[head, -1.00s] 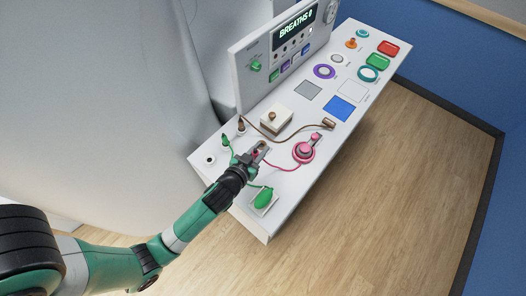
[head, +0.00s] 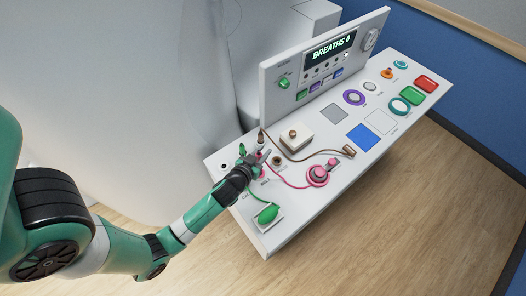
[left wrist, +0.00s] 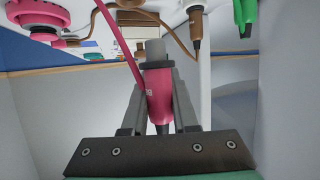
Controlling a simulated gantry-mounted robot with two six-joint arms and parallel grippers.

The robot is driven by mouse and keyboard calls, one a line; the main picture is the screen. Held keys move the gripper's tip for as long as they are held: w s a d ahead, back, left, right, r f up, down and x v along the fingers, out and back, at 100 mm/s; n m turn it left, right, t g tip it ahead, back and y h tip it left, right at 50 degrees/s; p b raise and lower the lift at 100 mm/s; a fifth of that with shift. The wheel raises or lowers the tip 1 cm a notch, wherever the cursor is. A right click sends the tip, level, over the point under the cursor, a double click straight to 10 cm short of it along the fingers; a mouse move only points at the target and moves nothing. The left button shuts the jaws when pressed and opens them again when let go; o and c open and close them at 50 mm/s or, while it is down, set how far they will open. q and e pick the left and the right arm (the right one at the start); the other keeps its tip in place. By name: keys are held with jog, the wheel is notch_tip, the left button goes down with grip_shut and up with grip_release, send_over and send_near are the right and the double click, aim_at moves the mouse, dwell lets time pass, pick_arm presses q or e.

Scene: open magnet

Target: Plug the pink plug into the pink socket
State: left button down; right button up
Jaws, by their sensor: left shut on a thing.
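My left gripper (head: 262,157) is shut on the pink plug (left wrist: 158,92), low over the near left end of the white console (head: 300,205). In the left wrist view the plug is between the fingers, its grey tip pointing up in the picture, away from the palm. Its pink cord leads to the round pink device (head: 318,174) on the console. A small pink patch (head: 262,174) shows just below the gripper in the head view; I cannot tell whether it is the pink socket or part of the plug. My right gripper is not in view.
A brown plug (head: 261,138) and a green plug (head: 242,150) stand close beside the gripper. A brown-ringed socket (head: 277,160) is just right of it. A white-ringed dark socket (head: 224,166) lies left. A green bulb (head: 267,213) is in front, a white box (head: 296,137) behind.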

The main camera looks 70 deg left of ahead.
pick_arm(q)
jog(key=shift+f+b, duration=2.55)
jog(key=shift+f, duration=0.6)
jog(key=shift+f+b, duration=1.45)
jog(key=c, duration=0.6)
grip_release()
jog(key=v, duration=1)
jog(key=shift+s+d+r+p, duration=0.15)
jog(key=shift+s+d+p, duration=0.05)
jog(key=shift+d+p, duration=0.1)
jog(key=shift+s+d+r, duration=0.15)
jog(key=shift+s+r, duration=0.1)
jog(key=shift+s, duration=0.1)
